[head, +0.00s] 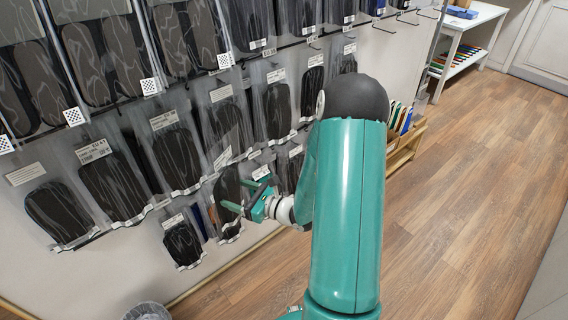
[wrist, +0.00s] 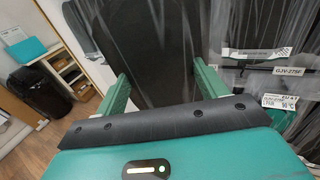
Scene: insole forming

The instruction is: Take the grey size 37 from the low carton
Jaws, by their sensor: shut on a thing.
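My gripper (head: 236,195) is at the low rows of the wall display, in front of a clear pouch with a dark insole (head: 228,188). In the wrist view its two green fingers (wrist: 160,78) stand wide apart, one at each side of a broad dark panel (wrist: 155,40), which looks like a pouched insole. The gripper is shut on this dark pouch. I cannot read its size or tell whether it is grey. A low wooden carton (head: 402,158) with colourful upright items stands at the wall's foot, partly hidden by my arm.
Several hanging clear pouches (head: 112,186) with dark insoles and white labels surround the gripper. Labelled hooks (wrist: 262,70) are close at its right in the wrist view. A waste bin (head: 147,311) stands below. The wooden floor (head: 470,190) at the right is clear up to a white shelf table (head: 470,20).

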